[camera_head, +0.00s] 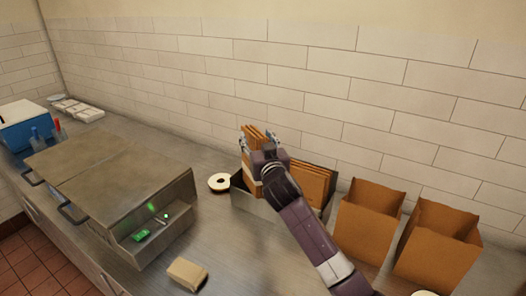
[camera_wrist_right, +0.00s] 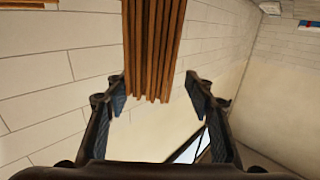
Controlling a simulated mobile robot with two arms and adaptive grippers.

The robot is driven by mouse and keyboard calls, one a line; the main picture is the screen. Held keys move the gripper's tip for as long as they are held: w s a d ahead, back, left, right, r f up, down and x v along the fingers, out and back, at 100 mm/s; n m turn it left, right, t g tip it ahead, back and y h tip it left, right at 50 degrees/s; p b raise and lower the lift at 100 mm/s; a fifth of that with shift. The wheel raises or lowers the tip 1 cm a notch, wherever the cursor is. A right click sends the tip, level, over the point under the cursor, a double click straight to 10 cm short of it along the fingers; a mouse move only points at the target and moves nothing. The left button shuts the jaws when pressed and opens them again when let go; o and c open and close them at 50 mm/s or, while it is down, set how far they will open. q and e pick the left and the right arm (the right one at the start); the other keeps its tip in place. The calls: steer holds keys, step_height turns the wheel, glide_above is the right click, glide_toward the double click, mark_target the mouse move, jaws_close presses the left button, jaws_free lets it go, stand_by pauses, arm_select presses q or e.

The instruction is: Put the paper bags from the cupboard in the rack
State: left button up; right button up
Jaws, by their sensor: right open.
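A metal rack (camera_head: 243,200) stands against the tiled wall in the head view. Flat brown paper bags (camera_head: 314,182) stand upright in its right part. A flat stack of brown bags (camera_head: 254,133) shows at the rack's left part, higher than the others, by my right gripper (camera_head: 266,142). In the wrist view the right gripper (camera_wrist_right: 154,88) is open, with a finger to each side of the lower end of the brown stack (camera_wrist_right: 152,45). My gripper and forearm hide part of the rack. My left gripper is not in view.
Two open brown bags (camera_head: 365,222) (camera_head: 437,245) stand right of the rack. A tape roll (camera_head: 220,183) lies to its left. A tan block (camera_head: 187,273) lies near the front. A steel unit (camera_head: 110,185) with handles fills the left counter; a blue box (camera_head: 25,125) is beyond it.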

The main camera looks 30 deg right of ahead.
steer(key=b+v, duration=0.2)
steer(key=v, duration=0.8)
steer(key=shift+s, duration=0.3)
